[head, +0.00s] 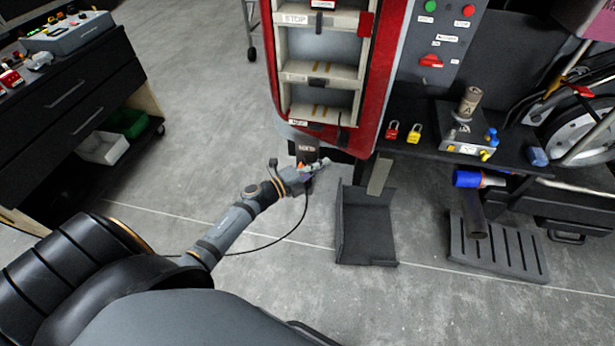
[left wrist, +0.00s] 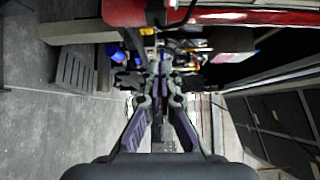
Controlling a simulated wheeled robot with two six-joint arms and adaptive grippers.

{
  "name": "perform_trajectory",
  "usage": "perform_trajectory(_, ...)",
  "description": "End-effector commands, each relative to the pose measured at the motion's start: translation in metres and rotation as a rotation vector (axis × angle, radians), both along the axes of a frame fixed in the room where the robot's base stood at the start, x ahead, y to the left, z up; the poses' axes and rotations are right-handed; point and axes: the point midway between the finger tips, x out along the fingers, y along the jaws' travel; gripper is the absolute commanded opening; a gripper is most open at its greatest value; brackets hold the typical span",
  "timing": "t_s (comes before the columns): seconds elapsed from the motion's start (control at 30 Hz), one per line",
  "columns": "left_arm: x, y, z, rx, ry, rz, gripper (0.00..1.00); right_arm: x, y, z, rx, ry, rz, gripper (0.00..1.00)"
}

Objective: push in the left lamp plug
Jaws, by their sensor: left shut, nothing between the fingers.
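My left gripper (head: 314,168) is at the lower end of the red-framed panel (head: 377,75), next to a dark block (head: 306,150) under the panel. Its fingers are shut with nothing between them. In the left wrist view the closed fingers (left wrist: 158,72) point up the picture toward the panel's red edge (left wrist: 120,12). I cannot make out the left lamp plug for certain; small coloured parts near the fingertips are too small to tell, and whether the gripper touches anything is unclear. My right gripper is not in view.
A dark open tray (head: 367,245) stands on the floor right of my left gripper, with a slotted dark mat (head: 500,247) farther right. A workbench (head: 430,150) holds a red and a yellow padlock. A drawer cabinet (head: 75,95) stands at left. The floor between is clear.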

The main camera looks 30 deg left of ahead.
Motion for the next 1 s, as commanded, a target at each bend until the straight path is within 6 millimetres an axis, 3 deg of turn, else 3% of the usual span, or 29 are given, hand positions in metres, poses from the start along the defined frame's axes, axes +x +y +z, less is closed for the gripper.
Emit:
perform_trajectory(0.1, -0.022, 0.012, -0.004, 0.004, 0.003, -0.001, 0.00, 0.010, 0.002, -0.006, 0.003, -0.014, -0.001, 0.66)
perform_trajectory(0.3, -0.044, 0.024, -0.002, 0.001, 0.002, -0.002, 0.00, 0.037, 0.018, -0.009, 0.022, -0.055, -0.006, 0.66)
perform_trajectory(0.63, -0.048, 0.026, 0.000, -0.001, 0.000, 0.000, 0.00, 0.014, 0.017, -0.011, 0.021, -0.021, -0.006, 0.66)
perform_trajectory(0.93, -0.048, 0.027, -0.001, -0.003, 0.003, 0.002, 0.00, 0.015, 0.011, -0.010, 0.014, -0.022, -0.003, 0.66)
perform_trajectory(1.0, -0.048, 0.033, -0.010, -0.025, 0.033, 0.031, 0.00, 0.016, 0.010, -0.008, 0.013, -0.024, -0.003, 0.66)
